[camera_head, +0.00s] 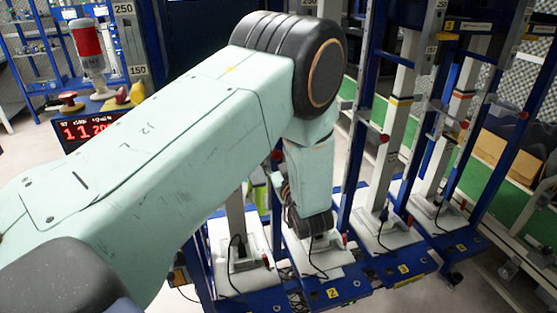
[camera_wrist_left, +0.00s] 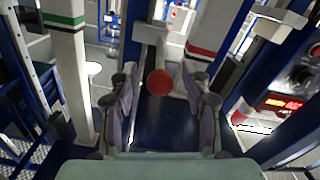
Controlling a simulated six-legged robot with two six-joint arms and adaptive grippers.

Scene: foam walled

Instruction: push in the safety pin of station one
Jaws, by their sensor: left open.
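A round red knob (camera_wrist_left: 160,83), apparently the head of a safety pin, faces the left wrist camera. It sits in front of a pale bracket, beside a white column with a red stripe (camera_wrist_left: 203,50). My left gripper (camera_wrist_left: 162,98) is open, with one finger on each side of the knob in that picture. I cannot tell whether anything touches the knob. In the head view my left arm hides its own fingers and most of the leftmost station, whose white base (camera_head: 222,262) shows below it. My right gripper is not in view.
Stations with blue frames and white columns stand in a row to the right, with red knobs (camera_head: 385,138) on their posts. A timer with red digits (camera_head: 85,129) and a red push button (camera_head: 68,98) are at the left. Black cables loop over the bases.

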